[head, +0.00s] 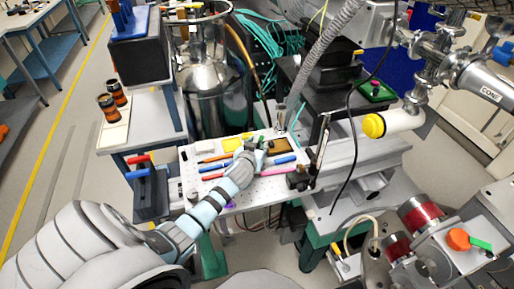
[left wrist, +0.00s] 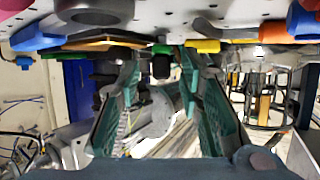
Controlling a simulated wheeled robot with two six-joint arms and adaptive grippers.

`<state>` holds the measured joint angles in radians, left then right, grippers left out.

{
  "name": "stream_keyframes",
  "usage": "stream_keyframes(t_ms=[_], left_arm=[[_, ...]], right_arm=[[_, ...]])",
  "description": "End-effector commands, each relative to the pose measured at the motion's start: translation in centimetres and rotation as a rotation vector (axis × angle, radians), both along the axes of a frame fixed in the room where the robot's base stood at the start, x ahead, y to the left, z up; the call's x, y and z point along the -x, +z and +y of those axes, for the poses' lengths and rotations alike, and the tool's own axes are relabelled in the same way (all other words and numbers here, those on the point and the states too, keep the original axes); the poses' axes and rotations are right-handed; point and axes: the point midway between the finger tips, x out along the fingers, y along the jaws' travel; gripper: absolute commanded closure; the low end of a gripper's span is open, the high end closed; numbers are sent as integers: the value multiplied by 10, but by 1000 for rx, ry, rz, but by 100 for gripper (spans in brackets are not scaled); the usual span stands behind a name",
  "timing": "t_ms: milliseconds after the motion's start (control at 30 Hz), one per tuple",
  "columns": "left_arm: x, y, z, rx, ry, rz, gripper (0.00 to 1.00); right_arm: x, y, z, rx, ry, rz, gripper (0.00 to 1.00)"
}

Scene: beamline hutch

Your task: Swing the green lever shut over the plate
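The white perforated board (head: 235,205) carries several coloured tools and a brown plate (head: 281,146). My left gripper (head: 259,150) reaches over the board, just left of the brown plate, and hides much of what is under it. In the left wrist view its two teal fingers (left wrist: 161,75) stand apart. A small green part with a dark end, which looks like the green lever (left wrist: 161,49), shows between and just beyond the fingertips. I see no clear contact with it. How far the lever is swung is hard to tell. My right gripper is out of view.
Blue, red, orange and pink handled tools lie close around the gripper on the board. A dark upright post (head: 323,140) stands at the board's right edge. A metal vessel (head: 212,100) stands behind. A yellow-capped white pipe (head: 398,124) juts in at right.

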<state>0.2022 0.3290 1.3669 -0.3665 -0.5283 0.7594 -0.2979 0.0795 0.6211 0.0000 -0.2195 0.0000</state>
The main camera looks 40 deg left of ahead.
Motion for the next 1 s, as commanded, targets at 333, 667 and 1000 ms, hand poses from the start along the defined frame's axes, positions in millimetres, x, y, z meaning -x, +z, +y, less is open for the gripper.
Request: stream_keyframes(t_ms=[333, 667, 1000], left_arm=[[0, 0, 1, -1, 1, 1, 84], [1, 2, 3, -1, -44, 11, 100], [2, 0, 7, -1, -129, 1, 100]], right_arm=[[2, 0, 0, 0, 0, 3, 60], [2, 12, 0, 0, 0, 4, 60], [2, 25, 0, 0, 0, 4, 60]])
